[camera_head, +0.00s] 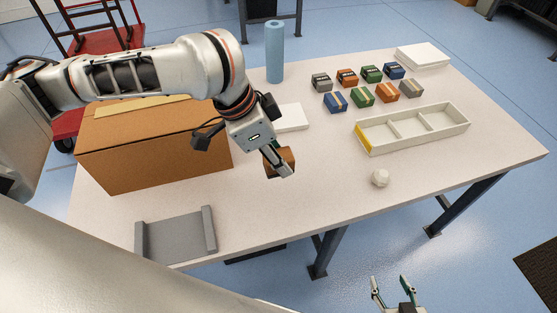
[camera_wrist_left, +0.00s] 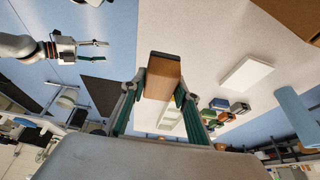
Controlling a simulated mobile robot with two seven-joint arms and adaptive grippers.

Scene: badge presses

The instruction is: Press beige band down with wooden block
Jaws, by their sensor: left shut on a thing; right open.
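My left gripper (camera_head: 276,160) is shut on a wooden block (camera_head: 285,157), above the middle of the white table. In the left wrist view the brown block (camera_wrist_left: 162,78) sits between the green-lined fingers. Small boxes stand in two rows at the back right. In the front row, a blue box (camera_head: 335,102), a green box (camera_head: 361,96) and an orange box (camera_head: 387,93) carry pale bands. A beige strip (camera_head: 128,111) also lies on top of the cardboard box (camera_head: 160,152). My right gripper (camera_head: 392,285) is open and empty, off the table's front edge.
A white divided tray (camera_head: 413,133) with a yellow end lies at right. A grey bracket (camera_head: 178,238) stands at front left, a blue cylinder (camera_head: 274,55) at the back. The table's front right is clear.

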